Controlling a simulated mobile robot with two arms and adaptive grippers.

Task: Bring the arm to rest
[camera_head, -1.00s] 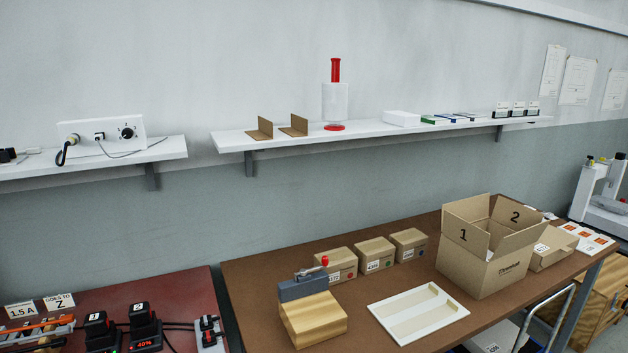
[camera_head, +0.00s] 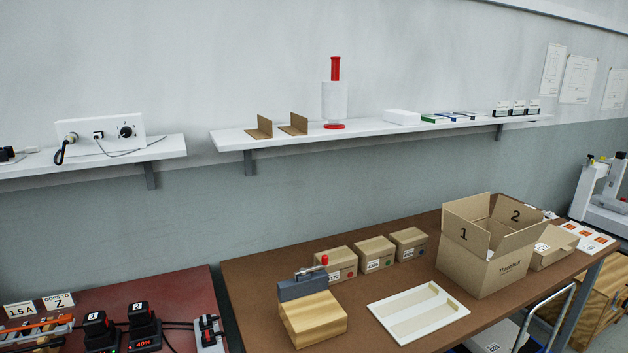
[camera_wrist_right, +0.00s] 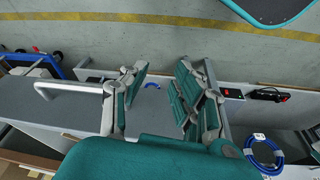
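My right gripper (camera_wrist_right: 160,100) shows in the right wrist view. Its two green-padded fingers stand well apart with nothing between them. It hangs over a long grey surface with the floor beyond. Neither gripper shows in the head view, and my left gripper is in no view.
In the head view a brown table (camera_head: 255,285) bears a wooden block with a grey clamp (camera_head: 312,315), a white tray (camera_head: 418,312), small boxes and an open carton (camera_head: 485,260). A red table (camera_head: 190,285) holds chargers. A blue cable coil (camera_wrist_right: 264,155) lies in the wrist view.

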